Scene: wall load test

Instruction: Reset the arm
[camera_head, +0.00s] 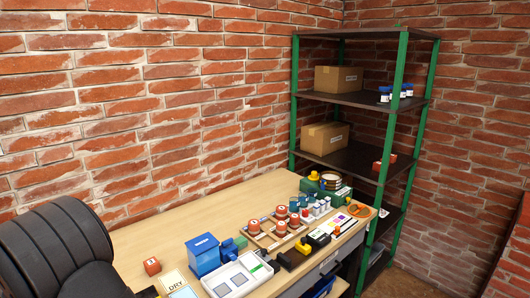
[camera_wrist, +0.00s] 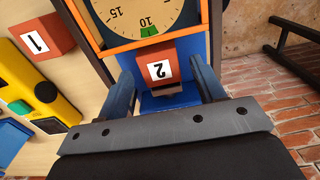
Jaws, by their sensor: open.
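My gripper (camera_wrist: 165,84) shows in the wrist view with its two dark blue fingers apart. A red block marked 2 (camera_wrist: 163,67) sits in front of the gap between the fingers, on or against a blue surface (camera_wrist: 160,102). I cannot tell whether the fingers touch it. Just beyond the block is a round dial (camera_wrist: 140,14) with an orange edge and a green mark at 10. The gripper does not show clearly in the head view.
In the wrist view, a red block marked 1 (camera_wrist: 40,36) and a yellow device (camera_wrist: 40,88) lie at left. In the head view, the bench (camera_head: 190,215) holds a blue box (camera_head: 204,256), a white tray (camera_head: 238,276) and many small items. A green-posted shelf (camera_head: 352,98) stands behind.

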